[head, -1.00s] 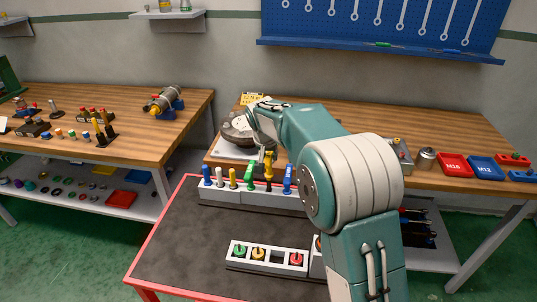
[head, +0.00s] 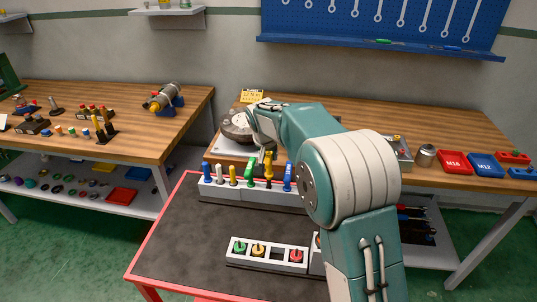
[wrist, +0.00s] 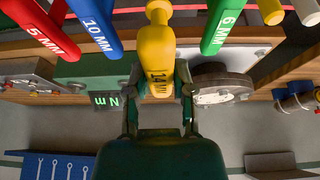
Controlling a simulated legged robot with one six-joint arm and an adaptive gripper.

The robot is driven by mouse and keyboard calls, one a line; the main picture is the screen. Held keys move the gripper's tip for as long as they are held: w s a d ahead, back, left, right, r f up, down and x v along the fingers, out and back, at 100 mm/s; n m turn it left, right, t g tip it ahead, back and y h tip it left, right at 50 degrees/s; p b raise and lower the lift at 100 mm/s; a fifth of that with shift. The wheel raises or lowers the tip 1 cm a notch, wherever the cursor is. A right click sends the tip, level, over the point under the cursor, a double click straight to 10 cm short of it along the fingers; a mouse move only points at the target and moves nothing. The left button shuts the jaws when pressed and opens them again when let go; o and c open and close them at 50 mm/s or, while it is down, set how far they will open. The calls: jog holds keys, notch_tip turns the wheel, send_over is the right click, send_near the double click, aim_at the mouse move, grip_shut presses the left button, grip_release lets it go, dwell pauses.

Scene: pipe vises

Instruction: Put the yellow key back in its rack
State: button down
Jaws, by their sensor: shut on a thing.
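The yellow key (head: 268,169), marked 14MM in the wrist view (wrist: 157,50), stands roughly upright between a green key (head: 250,173) and a blue key (head: 288,177). It is over the grey rack (head: 228,191) at the back of the dark table. My gripper (wrist: 160,90) is shut on its yellow handle, with one finger on each side. In the head view my arm partly covers the gripper. A dark part shows below the yellow handle at the rack top. I cannot tell how deep its lower end sits.
The rack also holds blue (head: 207,171), white (head: 220,176) and another yellow key (head: 233,175), close together. A round grey device (head: 237,127) stands behind on the wooden bench. The dark table's middle is clear.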

aim_at(269, 174)
jog(key=shift+f, duration=2.7)
dwell(1.9)
jog(key=shift+c, duration=2)
grip_release()
jog(key=shift+r, duration=0.1)
jog(key=v, duration=1.1)
jog(key=shift+s+a+r, duration=0.15)
jog(key=shift+s+r, duration=0.1)
